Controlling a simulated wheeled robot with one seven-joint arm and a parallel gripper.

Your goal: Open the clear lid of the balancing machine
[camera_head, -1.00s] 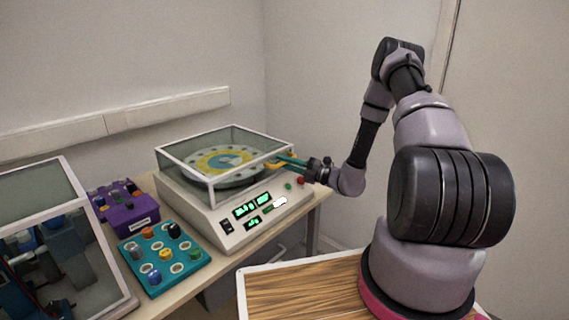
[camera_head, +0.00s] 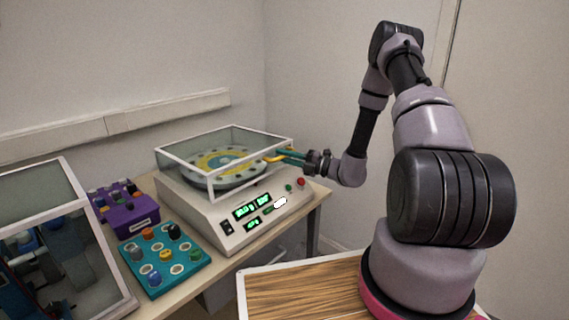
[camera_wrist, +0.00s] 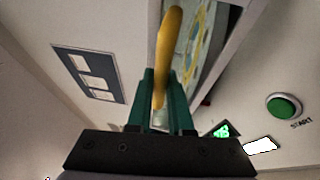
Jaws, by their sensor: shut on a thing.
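The balancing machine (camera_head: 235,238) is a cream box on the table with green displays and a dial disc (camera_head: 207,180) on top. A yellow handle (camera_head: 271,159) sticks out at the lid's right front side. My gripper (camera_head: 284,154), with green fingers, is at that handle. In the wrist view, the yellow handle (camera_wrist: 170,38) lies between the gripper's fingers (camera_wrist: 162,88), which are shut on it. The exact contact is partly hidden.
A green START button (camera_wrist: 284,106) and a red button (camera_head: 301,182) are on the machine's front panel. A teal tray (camera_head: 150,278), a purple box (camera_head: 132,222) and a clear-fronted cabinet (camera_head: 108,258) stand to the left. A wall is close behind.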

